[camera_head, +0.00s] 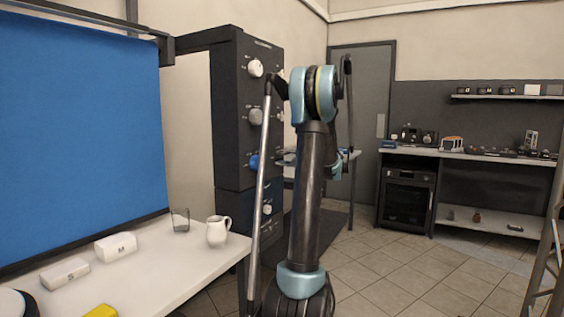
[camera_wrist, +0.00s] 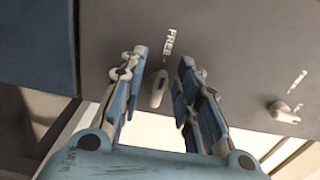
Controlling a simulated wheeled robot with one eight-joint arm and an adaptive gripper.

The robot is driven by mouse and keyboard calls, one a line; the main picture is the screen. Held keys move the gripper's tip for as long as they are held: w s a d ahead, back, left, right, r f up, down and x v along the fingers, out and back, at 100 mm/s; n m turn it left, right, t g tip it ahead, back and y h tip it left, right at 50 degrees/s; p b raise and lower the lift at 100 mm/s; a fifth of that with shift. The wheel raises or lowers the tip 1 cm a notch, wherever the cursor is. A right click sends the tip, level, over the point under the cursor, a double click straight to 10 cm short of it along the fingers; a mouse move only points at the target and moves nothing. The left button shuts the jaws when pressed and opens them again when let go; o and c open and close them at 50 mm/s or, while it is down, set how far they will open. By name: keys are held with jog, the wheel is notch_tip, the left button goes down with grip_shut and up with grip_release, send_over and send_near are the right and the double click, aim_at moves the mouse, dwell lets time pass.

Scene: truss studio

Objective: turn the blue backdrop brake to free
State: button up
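In the wrist view a small pale lever-like knob (camera_wrist: 158,89) stands out from a dark panel (camera_wrist: 225,55). The word FREE is printed on the panel just above it. The knob's long side runs roughly up and down, slightly tilted, its upper end toward the word. My gripper (camera_wrist: 161,62) is open, one finger on each side of the knob, with a gap on both sides. In the head view the blue backdrop (camera_head: 80,120) hangs at the left. The dark control column (camera_head: 228,110) beside it carries several knobs; my arm hides part of it and most of my gripper.
Another pale knob (camera_wrist: 284,112) sits to the right on the panel. A white table (camera_head: 165,270) holds a pitcher (camera_head: 218,232), a glass (camera_head: 180,220) and white blocks (camera_head: 116,247). A shelf unit (camera_head: 470,157) stands at the back right. Tiled floor between is clear.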

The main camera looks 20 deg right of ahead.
jog(key=v, duration=1.1)
jog(key=shift+s+d, duration=0.2)
jog(key=shift+d, duration=0.05)
jog(key=shift+a, duration=0.1)
jog(key=s+a+f+n+g+h, duration=0.2)
jog(key=s+a+f+g, duration=0.25)
jog(key=s+a, duration=0.55)
jog(key=s+a+f+n+g+h, duration=0.25)
jog(key=s+a+f, duration=0.4)
jog(key=a, duration=0.85)
jog(key=s+d+f+n+g+h, duration=0.1)
jog(key=s+f+h, duration=0.3)
jog(key=s+f, duration=0.4)
jog(key=s+f+n+g+h, duration=0.2)
jog(key=s+f, duration=0.6)
jog(key=s, duration=0.8)
jog(key=shift+s+d+f+n+g+h, duration=0.2)
jog(key=shift+s+d+n+g+h, duration=0.15)
jog(key=shift+n+h, duration=0.6)
